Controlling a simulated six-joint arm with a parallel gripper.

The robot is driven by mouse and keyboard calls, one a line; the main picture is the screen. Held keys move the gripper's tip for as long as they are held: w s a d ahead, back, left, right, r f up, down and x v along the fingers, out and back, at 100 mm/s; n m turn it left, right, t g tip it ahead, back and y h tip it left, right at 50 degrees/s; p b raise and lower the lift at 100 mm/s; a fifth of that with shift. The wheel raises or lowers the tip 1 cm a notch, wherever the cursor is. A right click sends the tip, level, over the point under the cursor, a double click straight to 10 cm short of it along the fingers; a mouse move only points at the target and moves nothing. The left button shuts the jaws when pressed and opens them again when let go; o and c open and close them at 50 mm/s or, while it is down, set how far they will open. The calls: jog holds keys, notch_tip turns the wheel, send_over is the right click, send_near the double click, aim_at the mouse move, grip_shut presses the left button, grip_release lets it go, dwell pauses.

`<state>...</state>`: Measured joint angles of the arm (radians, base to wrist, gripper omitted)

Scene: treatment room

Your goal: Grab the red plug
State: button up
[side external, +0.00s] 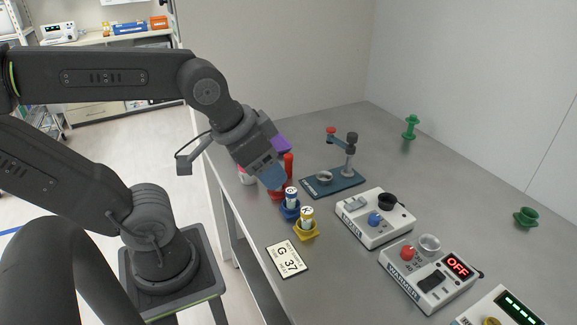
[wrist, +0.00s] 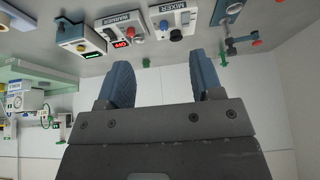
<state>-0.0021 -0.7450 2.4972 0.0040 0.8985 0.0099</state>
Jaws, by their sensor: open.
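A red upright piece (side external: 288,163), which looks like the red plug, stands at the left side of the grey table in the side external view. A red base (side external: 276,195) shows below it, partly hidden by my gripper. My gripper (side external: 271,178) is tilted downward just in front of the red piece, its blue fingers overlapping it in the picture; I cannot tell if they touch. In the wrist view my gripper (wrist: 163,82) has its two blue fingers apart with nothing between them. The red plug does not show there.
A vial in a blue holder (side external: 290,210) and one in a yellow holder (side external: 306,231) stand close by. The mixer box (side external: 372,228), warmer box (side external: 432,285) and a blue stand (side external: 331,184) lie to the right. Green plugs (side external: 410,127) (side external: 525,217) stand farther back.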

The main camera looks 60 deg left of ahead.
jog(key=w+a+f+m+g+y, duration=0.1)
jog(key=w+a+m+y, duration=0.2)
jog(key=w+a+m, duration=0.4)
jog(key=m+g+y, duration=0.2)
jog(key=m+y, duration=0.1)
jog(key=m, duration=1.2)
send_over(289, 157)
jog(key=d, duration=0.1)
notch_tip(289, 157, down, 14)
jog(key=f, duration=0.4)
jog(key=shift+s+a+f, duration=0.1)
jog(key=shift+a+f, duration=0.05)
jog(key=shift+a, duration=0.15)
jog(key=shift+f, duration=0.95)
jog(key=x, duration=0.4)
jog(key=shift+s+d+f, duration=0.15)
jog(key=shift+d+f, duration=0.1)
jog(key=shift+f, duration=0.1)
jog(key=c, duration=1)
